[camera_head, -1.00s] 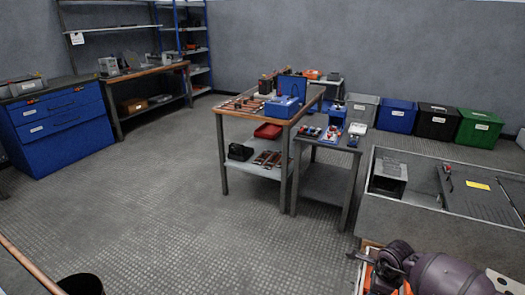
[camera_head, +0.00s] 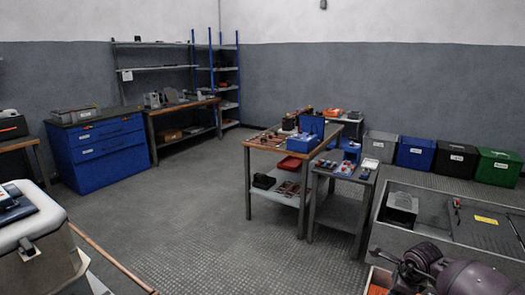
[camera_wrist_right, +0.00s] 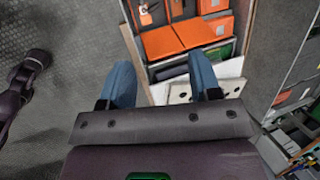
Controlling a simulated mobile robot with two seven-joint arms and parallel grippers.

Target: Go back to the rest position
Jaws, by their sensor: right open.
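My right gripper (camera_wrist_right: 162,84) shows in the right wrist view with its two blue fingers spread wide and nothing between them. It points down toward an open box of orange packs (camera_wrist_right: 184,38) and a white panel (camera_wrist_right: 213,88); the height above them is hard to judge. In the head view my dark right arm (camera_head: 452,276) is folded at the lower right corner, and its fingers cannot be made out there. My left gripper is in neither view.
A wooden-topped table (camera_head: 262,139) with tools and a blue case, and a smaller side table (camera_head: 343,174), stand mid-room. A grey metal bench (camera_head: 422,240) is at right. A white-lidded box (camera_head: 48,250) is close at lower left. Open floor (camera_head: 190,215) lies between.

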